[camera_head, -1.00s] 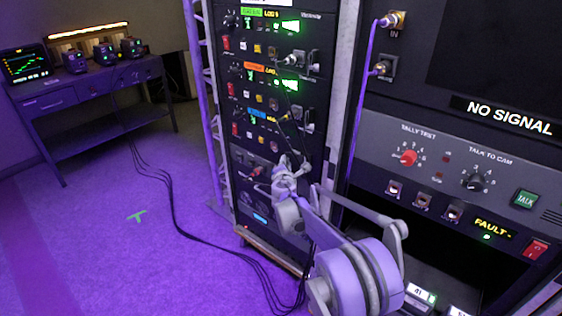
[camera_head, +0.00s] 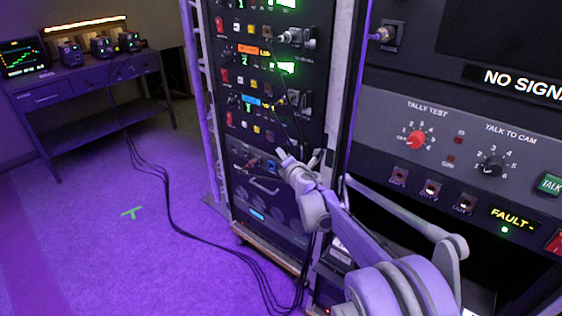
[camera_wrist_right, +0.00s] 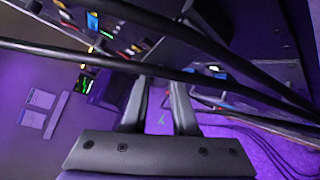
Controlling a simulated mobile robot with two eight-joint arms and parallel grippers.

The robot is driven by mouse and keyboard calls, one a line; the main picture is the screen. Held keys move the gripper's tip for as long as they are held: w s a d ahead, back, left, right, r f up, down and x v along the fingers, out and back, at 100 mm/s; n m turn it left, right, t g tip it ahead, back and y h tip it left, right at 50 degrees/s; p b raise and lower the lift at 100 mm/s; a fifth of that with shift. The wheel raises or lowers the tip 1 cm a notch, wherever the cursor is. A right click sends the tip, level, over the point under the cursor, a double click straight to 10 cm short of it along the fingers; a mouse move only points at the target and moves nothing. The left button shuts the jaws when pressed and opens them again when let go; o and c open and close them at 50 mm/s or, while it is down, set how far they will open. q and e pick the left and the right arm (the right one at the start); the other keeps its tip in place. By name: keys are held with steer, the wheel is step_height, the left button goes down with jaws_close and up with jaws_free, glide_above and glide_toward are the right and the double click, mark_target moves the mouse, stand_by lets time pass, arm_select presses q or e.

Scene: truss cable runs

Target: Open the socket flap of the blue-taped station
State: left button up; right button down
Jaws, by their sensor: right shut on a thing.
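The blue-taped station is a panel row with a blue tape label (camera_head: 250,101) in the middle of the tall black rack. A grey socket part (camera_head: 304,102) sits at the row's right end; it is too small to tell whether its flap is open or shut. My right gripper (camera_head: 298,157) is in front of the rack, below this row. A black cable (camera_wrist_right: 75,57) crosses at its fingertips in the right wrist view, and the gripper (camera_wrist_right: 158,85) appears shut on it. My left gripper is not in view.
An orange-taped row (camera_head: 247,49) sits above the blue one. Dark cables hang across the rack front. The control panel (camera_head: 455,140) with knobs stands to the right. Black cables (camera_head: 160,195) run over the floor to a desk (camera_head: 90,80) at left. The floor between is mostly clear.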

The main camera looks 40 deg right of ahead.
steer(key=shift+s, duration=0.15)
stand_by(0.3)
steer(key=c, duration=0.7)
jaws_free()
steer(key=shift+r+p, duration=1.15)
steer(key=shift+r, duration=3.9)
